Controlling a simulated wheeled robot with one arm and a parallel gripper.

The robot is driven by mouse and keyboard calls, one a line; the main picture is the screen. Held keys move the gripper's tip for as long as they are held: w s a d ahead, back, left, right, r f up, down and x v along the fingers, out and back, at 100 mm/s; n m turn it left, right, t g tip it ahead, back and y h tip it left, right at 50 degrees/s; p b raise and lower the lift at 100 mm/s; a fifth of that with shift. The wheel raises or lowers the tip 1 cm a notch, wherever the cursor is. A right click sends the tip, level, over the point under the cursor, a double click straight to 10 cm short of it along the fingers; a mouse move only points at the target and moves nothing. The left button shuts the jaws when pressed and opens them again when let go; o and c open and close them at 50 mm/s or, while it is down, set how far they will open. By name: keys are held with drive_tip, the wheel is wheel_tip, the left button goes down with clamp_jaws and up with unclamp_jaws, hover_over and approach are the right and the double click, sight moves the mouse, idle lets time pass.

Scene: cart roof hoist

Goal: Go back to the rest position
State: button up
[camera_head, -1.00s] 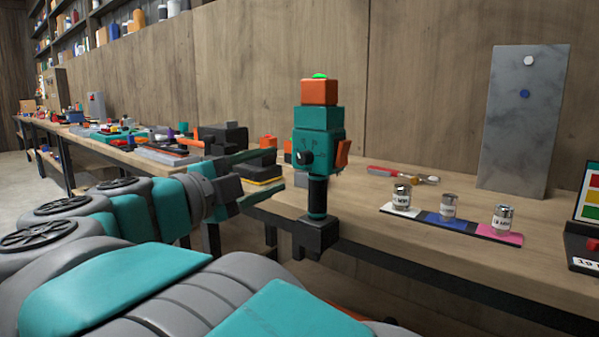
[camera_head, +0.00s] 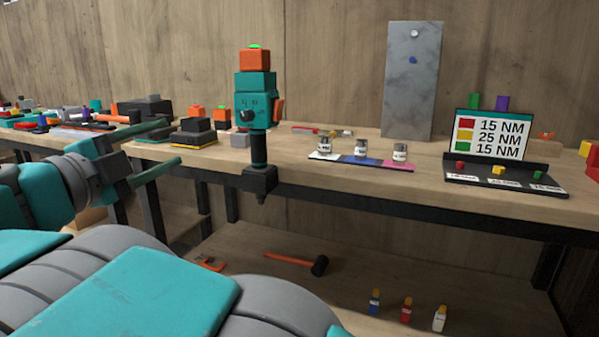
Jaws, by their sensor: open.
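My gripper (camera_head: 148,148) is at the left of the head view, in front of the workbench. Its two long teal fingers are spread apart, with nothing between them. My grey and teal arm reaches in from the lower left. A teal and black power tool (camera_head: 255,103) with an orange block on top stands upright at the bench's front edge, to the right of my gripper and apart from it. Its black foot (camera_head: 259,180) overhangs the edge.
The workbench (camera_head: 340,190) carries small jars (camera_head: 361,147) on a coloured strip, a grey slab (camera_head: 412,85) and a torque sign (camera_head: 492,135). Black and yellow blocks (camera_head: 194,133) stand behind my gripper. A lower shelf holds a hammer (camera_head: 291,261) and small bottles (camera_head: 406,309).

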drive_tip(key=w+r+n+t+y, duration=0.2)
drive_tip(key=w+r+n+y, duration=0.2)
drive_tip(key=w+n+y, duration=0.75)
drive_tip(key=s+d+f+n+g, duration=0.3)
drive_tip(key=s+d+f+g, duration=0.15)
drive_tip(key=f, duration=0.55)
drive_tip(key=s+d+f+n+g, duration=0.35)
drive_tip(key=d+f, duration=0.25)
drive_tip(key=f, duration=0.4)
drive_tip(key=s+d+f+n+g, duration=0.35)
drive_tip(key=s+d+f, duration=0.2)
drive_tip(key=f, duration=0.35)
drive_tip(key=s+d+f+g+h, duration=0.1)
drive_tip(key=s+d+f+g, duration=0.2)
drive_tip(key=s+d, duration=0.3)
drive_tip(key=s+d+f+m+g+h, duration=0.1)
drive_tip(key=s+d+f, duration=0.4)
drive_tip(key=s, duration=0.5)
drive_tip(key=s+d+f+m+g+h, duration=0.1)
drive_tip(key=s+d+f+g+h, duration=0.1)
drive_tip(key=s+d+f+g, duration=0.3)
drive_tip(key=s+d, duration=0.3)
drive_tip(key=d, duration=0.1)
drive_tip(key=shift+d, duration=0.2)
drive_tip(key=shift+g+h, duration=0.25)
